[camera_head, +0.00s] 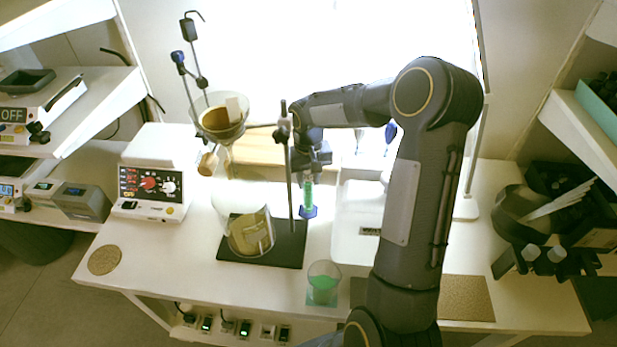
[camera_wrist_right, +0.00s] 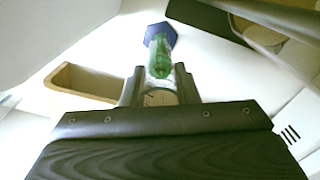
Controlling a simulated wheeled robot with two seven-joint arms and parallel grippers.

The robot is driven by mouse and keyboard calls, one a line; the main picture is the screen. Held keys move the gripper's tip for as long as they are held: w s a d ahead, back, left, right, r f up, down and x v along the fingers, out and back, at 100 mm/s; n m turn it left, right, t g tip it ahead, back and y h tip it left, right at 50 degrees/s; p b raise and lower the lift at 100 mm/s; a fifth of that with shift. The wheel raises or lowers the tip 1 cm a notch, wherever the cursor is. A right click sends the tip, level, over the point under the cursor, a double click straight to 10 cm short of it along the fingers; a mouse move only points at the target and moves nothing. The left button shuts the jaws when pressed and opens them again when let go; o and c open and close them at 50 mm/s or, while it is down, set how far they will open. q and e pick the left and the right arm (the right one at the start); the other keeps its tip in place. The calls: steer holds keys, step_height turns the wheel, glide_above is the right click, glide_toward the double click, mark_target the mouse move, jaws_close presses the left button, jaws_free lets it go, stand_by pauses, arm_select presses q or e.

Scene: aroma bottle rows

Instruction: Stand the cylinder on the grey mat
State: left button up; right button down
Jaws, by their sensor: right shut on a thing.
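The cylinder (camera_head: 309,195) is a slim clear tube with green contents and a blue six-sided foot. My right gripper (camera_head: 311,173) is shut on its upper part and holds it near upright, foot down, just right of the stand's rod. In the right wrist view the cylinder (camera_wrist_right: 160,60) sits between the fingers of my right gripper (camera_wrist_right: 160,88), its foot pointing away. I cannot tell whether the foot touches anything. A brown speckled mat (camera_head: 467,298) lies at the table's front right, partly behind my right arm; I cannot make out a clearly grey mat. My left gripper is not in view.
A stand with a dark base (camera_head: 285,258), a funnel (camera_head: 222,118) and a large glass vessel (camera_head: 238,220) is left of the cylinder. A green-filled beaker (camera_head: 322,284) stands in front. A white tray (camera_head: 350,255) is right. The control box (camera_head: 150,175) is left.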

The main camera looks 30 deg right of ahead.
steer(key=c, duration=1.1)
jaws_free()
steer(key=shift+f, duration=0.1)
